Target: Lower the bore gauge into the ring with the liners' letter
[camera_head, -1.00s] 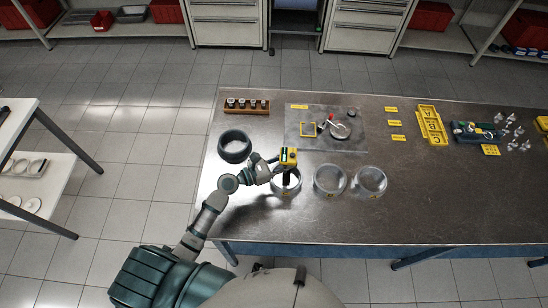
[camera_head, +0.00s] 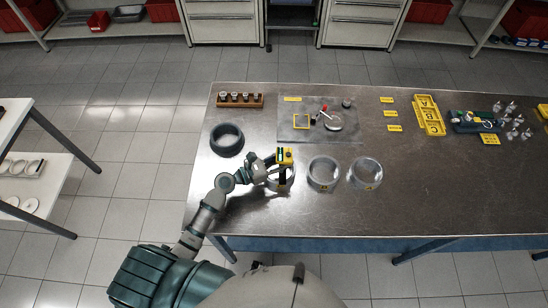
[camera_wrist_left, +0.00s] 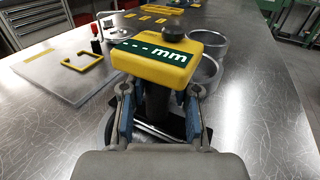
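The bore gauge (camera_head: 284,155) has a yellow head and a dark stem pointing down. Its display reads "--- mm" in the left wrist view (camera_wrist_left: 155,60). My left gripper (camera_head: 276,166) is shut on it, fingers on both sides of the body below the head. The gauge is over the leftmost clear ring (camera_head: 283,187), its stem overlapping the ring's opening; how deep it sits is hidden. A middle ring (camera_head: 324,173) and a right ring (camera_head: 366,173) stand beside it. Small yellow tags on the rings are too small to read. My right gripper is not visible.
A dark ring (camera_head: 227,140) stands left of the gauge. Behind are a rack of small parts (camera_head: 239,101) and a grey plate (camera_head: 318,135) carrying a yellow frame and a red-handled tool. A yellow lettered tray (camera_head: 429,115) is farther right. The table's front right is clear.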

